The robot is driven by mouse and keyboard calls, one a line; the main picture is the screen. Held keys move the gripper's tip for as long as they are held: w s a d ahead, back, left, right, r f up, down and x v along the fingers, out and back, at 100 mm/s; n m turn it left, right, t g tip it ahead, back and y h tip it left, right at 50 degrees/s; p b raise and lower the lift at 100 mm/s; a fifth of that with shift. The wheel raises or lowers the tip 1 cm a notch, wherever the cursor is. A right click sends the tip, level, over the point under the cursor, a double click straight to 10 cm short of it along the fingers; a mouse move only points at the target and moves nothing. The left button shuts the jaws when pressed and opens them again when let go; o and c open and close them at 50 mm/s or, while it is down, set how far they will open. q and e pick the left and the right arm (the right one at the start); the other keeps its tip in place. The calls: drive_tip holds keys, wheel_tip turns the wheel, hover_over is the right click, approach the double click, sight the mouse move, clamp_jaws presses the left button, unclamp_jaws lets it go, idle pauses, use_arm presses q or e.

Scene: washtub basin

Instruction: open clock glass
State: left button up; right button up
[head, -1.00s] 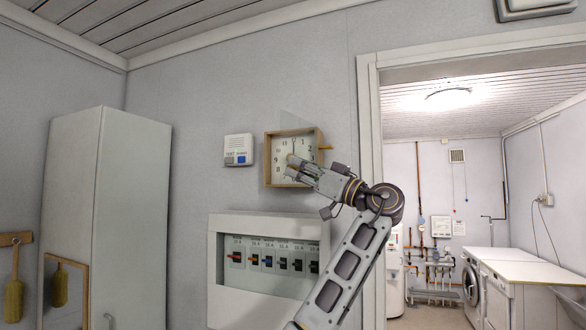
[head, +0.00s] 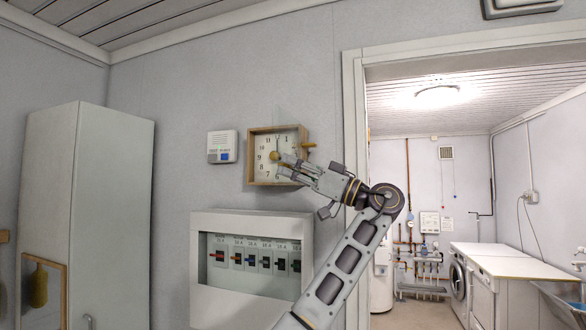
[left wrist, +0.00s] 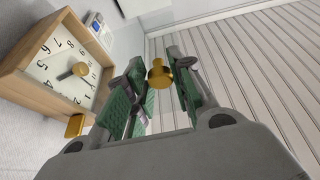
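The clock (head: 251,160) hangs on the wall, a square wooden box with a white dial and brass hub. It also shows at the left of the left wrist view (left wrist: 28,83). A faint transparent pane (head: 291,117) shows over its upper right; how far the glass stands open is hard to tell. My left gripper (head: 284,168) is before the clock's lower right. In the left wrist view its green-padded fingers (left wrist: 157,75) are apart, with a brass knob (left wrist: 158,80) between them; a firm grip is not visible. My right gripper is out of view.
A breaker panel (head: 202,264) is below the clock, and a small white box (head: 222,146) is left of it. A tall cabinet (head: 105,200) stands at left.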

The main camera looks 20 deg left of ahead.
use_arm(q)
drive_tip(key=o, duration=0.3)
drive_tip(key=shift+v, duration=5.95)
